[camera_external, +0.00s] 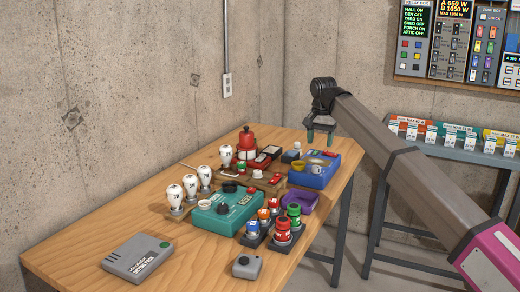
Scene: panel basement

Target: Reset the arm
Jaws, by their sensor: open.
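My arm (408,167) reaches in from the lower right, across the right side of the wooden table (75,254). My gripper (320,135) is at its end, pointing down near the table's far right corner. Its two fingers are apart, with nothing seen between them. It appears above and behind the blue tray (314,174); the exact height is hard to tell.
A teal device (223,215), white bulbs (190,186), a red canister (246,141), colored knobs (283,230) and a purple tray (299,201) crowd the table's middle. A grey box (140,258) lies at the front left. A rack (455,145) and wall panel (450,45) stand at right.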

